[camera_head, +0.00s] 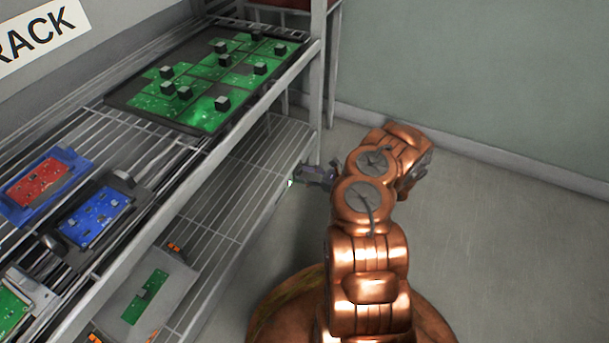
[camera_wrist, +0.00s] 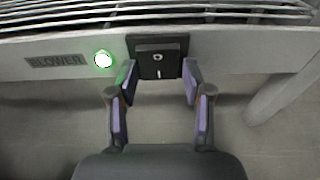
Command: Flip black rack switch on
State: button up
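The black rack switch (camera_wrist: 158,57) is set in the pale front rail of a rack shelf, in the wrist view. It has a round mark above and a short bar mark below. A round green light (camera_wrist: 103,58) glows to its left, beside a label reading BLOWER (camera_wrist: 54,61). My gripper (camera_wrist: 159,82) is open and empty, its two fingers just below and either side of the switch's lower part. I cannot tell whether they touch it. In the head view my gripper (camera_head: 312,176) is at the rack's lower shelf edge, and the switch face is hidden there.
The wire rack's upper shelf holds a black tray (camera_head: 122,102) of green circuit boards and black cubes. Red (camera_head: 40,183) and blue (camera_head: 96,217) boards lie nearer. A rack post (camera_head: 318,75) stands close beyond my gripper. The floor to the right is clear.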

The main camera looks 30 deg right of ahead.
jog(key=shift+o, duration=1.1)
jog(key=shift+f, duration=0.1)
jog(key=shift+s, duration=0.1)
jog(key=v, duration=1.2)
jog(key=shift+a, duration=0.15)
